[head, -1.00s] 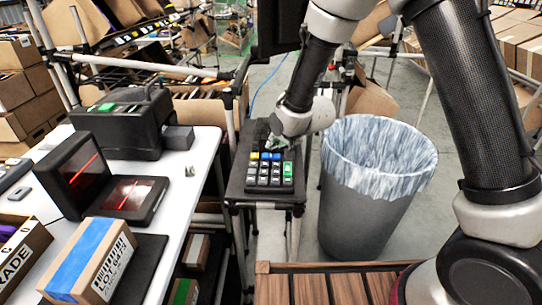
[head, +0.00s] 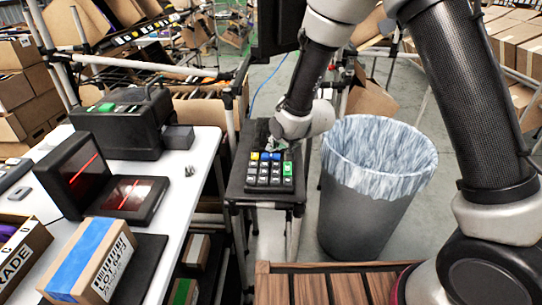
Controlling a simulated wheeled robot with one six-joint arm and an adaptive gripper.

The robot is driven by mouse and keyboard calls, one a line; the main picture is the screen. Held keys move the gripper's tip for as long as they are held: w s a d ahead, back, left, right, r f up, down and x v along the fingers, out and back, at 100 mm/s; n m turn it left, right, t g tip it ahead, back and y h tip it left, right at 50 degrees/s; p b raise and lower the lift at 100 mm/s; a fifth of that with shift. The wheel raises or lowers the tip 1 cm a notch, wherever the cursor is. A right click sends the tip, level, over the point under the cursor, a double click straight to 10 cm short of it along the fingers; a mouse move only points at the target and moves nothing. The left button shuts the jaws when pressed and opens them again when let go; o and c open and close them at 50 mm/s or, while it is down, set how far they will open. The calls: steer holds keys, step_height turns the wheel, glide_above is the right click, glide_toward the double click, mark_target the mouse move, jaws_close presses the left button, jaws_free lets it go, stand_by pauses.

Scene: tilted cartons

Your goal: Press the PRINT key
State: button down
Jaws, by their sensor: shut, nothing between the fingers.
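A dark keypad (head: 264,184) lies on a small black stand in the middle of the head view. It has several grey keys, a yellow key (head: 254,156), blue keys (head: 271,156) and a green key (head: 287,169) at its right side. The key lettering is too small to read, so I cannot tell which key is PRINT. My gripper (head: 273,148) is shut and empty, pointing down at the far edge of the keypad by the blue keys. I cannot tell whether its tips touch a key.
A bin with a bluish liner (head: 375,158) stands right of the stand. On the white table (head: 178,205) at left are a black printer-like box (head: 122,130), a scanner with red lines (head: 128,196) and a labelled carton (head: 92,262). A wooden slatted surface (head: 330,284) is in front.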

mark_target(274, 154)
steer(key=shift+f, duration=0.2)
stand_by(0.5)
steer(key=shift+f, duration=0.25)
steer(key=shift+f, duration=0.4)
stand_by(0.6)
steer(key=shift+r, duration=3.35)
